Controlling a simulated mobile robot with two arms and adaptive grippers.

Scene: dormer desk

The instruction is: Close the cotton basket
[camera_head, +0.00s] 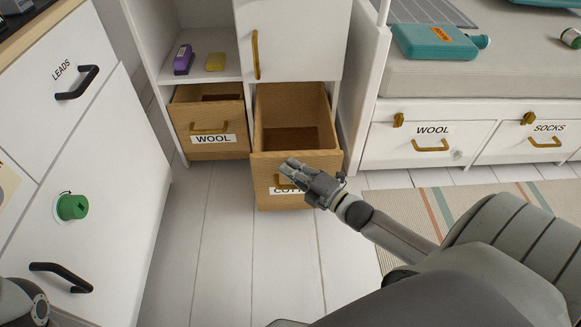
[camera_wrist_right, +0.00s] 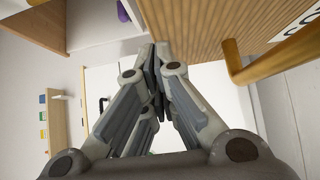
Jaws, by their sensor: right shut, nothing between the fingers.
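The cotton basket (camera_head: 297,160) is a wooden drawer at the middle of the head view, pulled well out of the white cabinet and empty inside as far as I see. Its label is partly hidden behind my right gripper (camera_head: 289,168), as is most of its gold handle. The right gripper is shut and empty, with its fingertips at the basket's front. In the right wrist view, the fingertips (camera_wrist_right: 157,55) are close to the ribbed wooden front (camera_wrist_right: 205,25), beside the gold handle (camera_wrist_right: 275,58). I cannot tell whether they touch the front. My left gripper is not in view.
The wool basket (camera_head: 208,115) stands left of the cotton basket, also partly out. A white drawer unit (camera_head: 95,150) stands left. Floor (camera_head: 230,240) in front is clear; a striped rug (camera_head: 440,205) lies right.

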